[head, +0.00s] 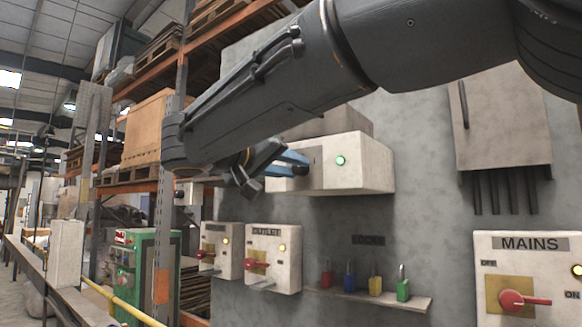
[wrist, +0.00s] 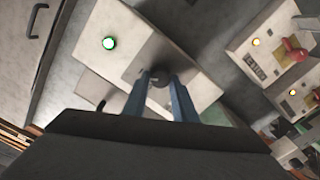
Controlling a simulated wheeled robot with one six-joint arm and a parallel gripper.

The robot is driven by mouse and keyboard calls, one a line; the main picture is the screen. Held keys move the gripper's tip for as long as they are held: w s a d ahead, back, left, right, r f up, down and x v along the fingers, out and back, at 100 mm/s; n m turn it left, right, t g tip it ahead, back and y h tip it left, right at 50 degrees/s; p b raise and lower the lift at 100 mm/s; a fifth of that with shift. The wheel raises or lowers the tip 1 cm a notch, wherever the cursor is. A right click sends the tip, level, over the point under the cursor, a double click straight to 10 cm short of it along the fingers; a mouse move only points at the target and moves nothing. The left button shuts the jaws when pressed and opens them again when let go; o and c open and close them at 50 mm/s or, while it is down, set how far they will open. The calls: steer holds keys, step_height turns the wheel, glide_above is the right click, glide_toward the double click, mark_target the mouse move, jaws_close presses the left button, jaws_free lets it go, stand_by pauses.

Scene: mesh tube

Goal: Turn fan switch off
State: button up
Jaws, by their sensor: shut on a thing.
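A pale box (head: 358,165) with a lit green lamp is mounted on the grey wall in the middle of the head view. The box also fills the upper middle of the wrist view (wrist: 135,50). No label on it is readable. My gripper (head: 298,163) reaches the left part of its front face. In the wrist view my gripper (wrist: 161,80) has its two blue fingers shut on a dark knob (wrist: 160,73) on that face.
Below are an OUTLET switch box (head: 285,240) and a similar box (head: 215,232), both with red handles and yellow lamps. Several coloured padlocks stand on a small shelf (head: 385,301). The MAINS box (head: 558,245) is lower right. A grey cabinet (head: 495,120) hangs upper right.

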steer(key=n, duration=0.3)
steer(key=shift+b, duration=0.4)
steer(key=n, duration=0.3)
steer(key=n+p, duration=0.1)
steer(key=n, duration=0.4)
steer(key=shift+n+p, duration=0.3)
steer(key=shift+p, duration=0.1)
steer(key=shift+f, duration=0.1)
steer(key=o, duration=1)
steer(key=shift+a, duration=0.1)
steer(key=shift+o, duration=0.2)
